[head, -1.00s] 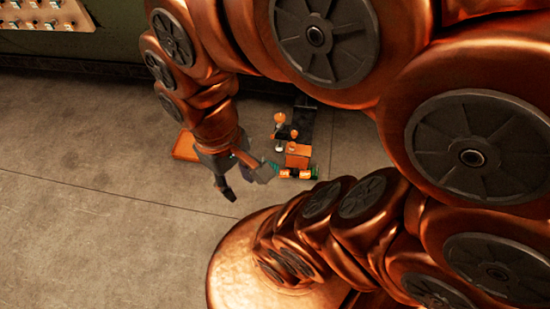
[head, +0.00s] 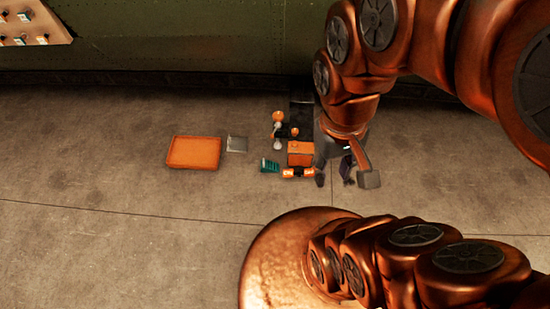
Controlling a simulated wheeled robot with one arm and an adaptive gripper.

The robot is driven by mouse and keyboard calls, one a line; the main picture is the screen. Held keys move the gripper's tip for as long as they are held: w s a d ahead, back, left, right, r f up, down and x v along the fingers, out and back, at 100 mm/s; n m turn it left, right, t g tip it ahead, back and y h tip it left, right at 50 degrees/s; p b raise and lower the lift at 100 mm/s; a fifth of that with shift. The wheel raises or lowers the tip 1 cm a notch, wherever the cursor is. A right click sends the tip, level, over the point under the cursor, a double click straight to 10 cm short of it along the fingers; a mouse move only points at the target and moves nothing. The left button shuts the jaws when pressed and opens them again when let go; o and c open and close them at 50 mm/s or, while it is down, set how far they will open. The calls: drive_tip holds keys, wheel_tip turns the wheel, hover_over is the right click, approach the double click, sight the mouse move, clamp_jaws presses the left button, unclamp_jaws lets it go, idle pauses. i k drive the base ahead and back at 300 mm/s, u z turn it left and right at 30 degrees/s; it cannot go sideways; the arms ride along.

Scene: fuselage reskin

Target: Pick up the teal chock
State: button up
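The teal chock (head: 270,165) is a small ridged block on the concrete floor. It lies just left of an orange box and close to an orange-and-black item. My gripper (head: 334,181) hangs to the right of this cluster, with its dark fingers pointing down and a gap between them. It looks open, and nothing shows between the fingers. It is apart from the chock, with the orange box between them in the picture. Its height above the floor is hard to tell.
An orange tray (head: 194,153) and a grey square plate (head: 237,144) lie left of the chock. A green wall (head: 190,45) stands behind. The floor in front is mostly clear.

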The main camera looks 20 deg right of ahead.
sight(266, 166)
drive_tip(key=u, duration=0.55)
drive_tip(key=k, duration=1.25)
drive_tip(key=u, duration=1.2)
drive_tip(key=i, duration=1.3)
drive_tip(key=z, duration=1)
drive_tip(key=i, duration=0.6)
drive_tip(key=z, duration=0.65)
